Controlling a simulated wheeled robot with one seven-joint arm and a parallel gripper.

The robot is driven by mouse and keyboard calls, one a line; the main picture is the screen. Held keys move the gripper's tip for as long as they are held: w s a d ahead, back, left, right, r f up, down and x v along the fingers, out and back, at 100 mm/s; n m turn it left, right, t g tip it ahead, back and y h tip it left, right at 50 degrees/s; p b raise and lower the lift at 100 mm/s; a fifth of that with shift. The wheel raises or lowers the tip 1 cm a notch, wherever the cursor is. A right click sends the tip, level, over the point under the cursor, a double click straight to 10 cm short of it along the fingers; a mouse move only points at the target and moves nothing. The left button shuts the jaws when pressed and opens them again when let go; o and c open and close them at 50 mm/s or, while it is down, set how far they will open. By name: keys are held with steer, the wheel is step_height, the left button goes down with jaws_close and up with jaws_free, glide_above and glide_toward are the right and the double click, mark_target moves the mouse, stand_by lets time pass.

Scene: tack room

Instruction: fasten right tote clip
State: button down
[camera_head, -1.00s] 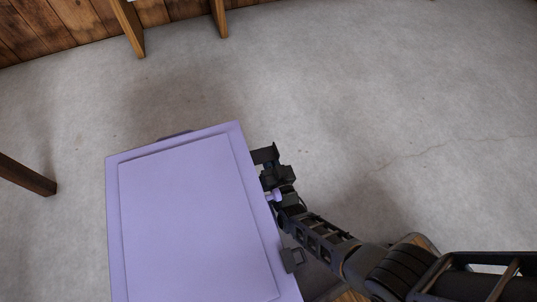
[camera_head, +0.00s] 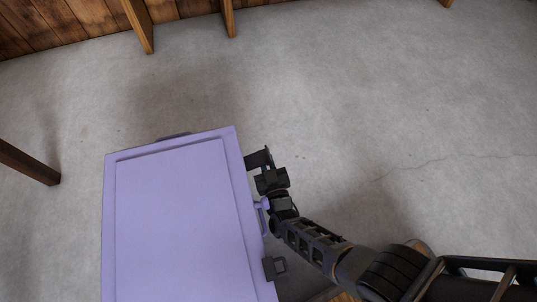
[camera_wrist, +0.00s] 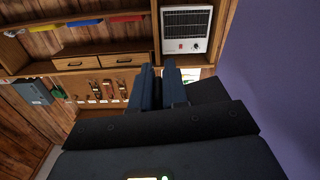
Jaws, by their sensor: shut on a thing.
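The purple tote (camera_head: 180,220) with its lid on fills the lower left of the head view. A dark clip (camera_head: 257,159) sticks out at the far end of its right side. A second dark clip (camera_head: 276,267) is on the same side, nearer me. My gripper (camera_head: 264,172) is at the far clip, beside the tote wall. In the wrist view its two fingers (camera_wrist: 163,78) are close together, with a dark flat piece (camera_wrist: 206,90) at their right. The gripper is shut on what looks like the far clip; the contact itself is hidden.
A purple side handle (camera_head: 263,213) lies between the clips, close to my wrist. Wooden legs (camera_head: 30,163) stand left and at the back. The concrete floor (camera_head: 400,110) right of the tote is clear. The wrist view shows a heater (camera_wrist: 186,30) and wooden shelving with drawers (camera_wrist: 122,59).

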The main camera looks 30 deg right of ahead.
mark_target(264, 153)
step_height(264, 153, up, 2)
steer(key=n+p, duration=0.1)
steer(key=n, duration=0.2)
steer(key=shift+d+p, duration=0.1)
steer(key=shift+p, duration=0.2)
steer(key=shift+w+r+n+p, duration=0.1)
steer(key=shift+r+n+p, duration=0.4)
steer(key=shift+n, duration=0.3)
steer(key=shift+a, duration=0.25)
steer(key=c, duration=1.2)
jaws_free()
steer(key=shift+f, duration=0.15)
